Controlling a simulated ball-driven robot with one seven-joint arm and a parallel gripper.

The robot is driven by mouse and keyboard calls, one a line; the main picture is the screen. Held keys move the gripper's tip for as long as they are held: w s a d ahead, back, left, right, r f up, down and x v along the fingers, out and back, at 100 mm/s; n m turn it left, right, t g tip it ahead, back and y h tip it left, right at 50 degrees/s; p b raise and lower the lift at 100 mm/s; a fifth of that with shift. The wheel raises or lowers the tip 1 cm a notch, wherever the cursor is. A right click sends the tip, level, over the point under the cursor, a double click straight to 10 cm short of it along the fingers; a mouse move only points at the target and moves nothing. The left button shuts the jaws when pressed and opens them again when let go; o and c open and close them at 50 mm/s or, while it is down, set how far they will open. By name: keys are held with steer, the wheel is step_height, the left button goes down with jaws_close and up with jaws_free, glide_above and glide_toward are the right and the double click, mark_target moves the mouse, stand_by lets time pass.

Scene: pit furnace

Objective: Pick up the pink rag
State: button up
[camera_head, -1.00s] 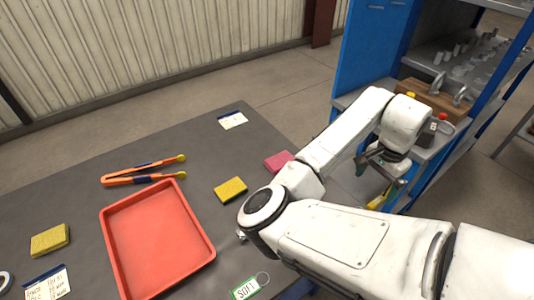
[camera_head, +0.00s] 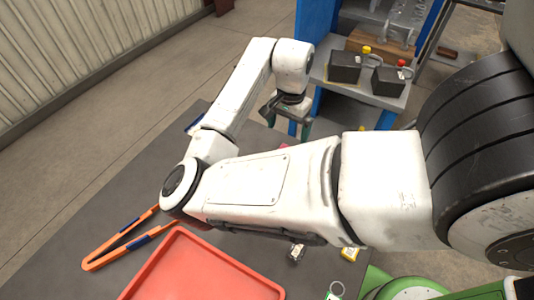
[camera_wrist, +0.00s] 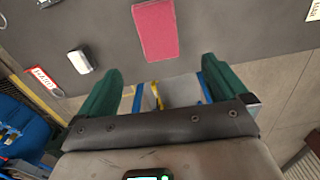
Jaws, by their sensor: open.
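The pink rag (camera_wrist: 155,29) lies flat on the dark grey table at the top middle of the wrist view. In the head view only a small pink sliver (camera_head: 285,146) shows past my arm; the rest is hidden. My gripper (camera_wrist: 158,75) is open and empty, its two green fingers spread wide. In the wrist view the rag lies beyond the fingertips, roughly centred between them, with no contact visible. In the head view my gripper (camera_head: 288,124) hangs fingers down near the table's far right edge.
An orange-red tray (camera_head: 172,262) and orange tongs (camera_head: 120,240) are on the table. A small white block (camera_wrist: 82,59) and a tag (camera_wrist: 43,81) lie left of the rag. Blue shelving with dark boxes (camera_head: 344,67) stands beyond the table.

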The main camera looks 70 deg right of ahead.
step_height(320, 180, down, 5)
steer(key=shift+w+f, duration=0.1)
steer(key=shift+w, duration=0.05)
steer(key=shift+s+d+f+p, duration=0.15)
steer(key=shift+f+p, duration=0.35)
steer(key=shift+f, duration=0.85)
steer(key=shift+s+f+p, duration=0.1)
steer(key=shift+f+p, duration=0.35)
steer(key=shift+f, duration=0.9)
steer(key=c, duration=1.1)
steer(key=shift+c, duration=0.2)
steer(key=shift+r, duration=0.1)
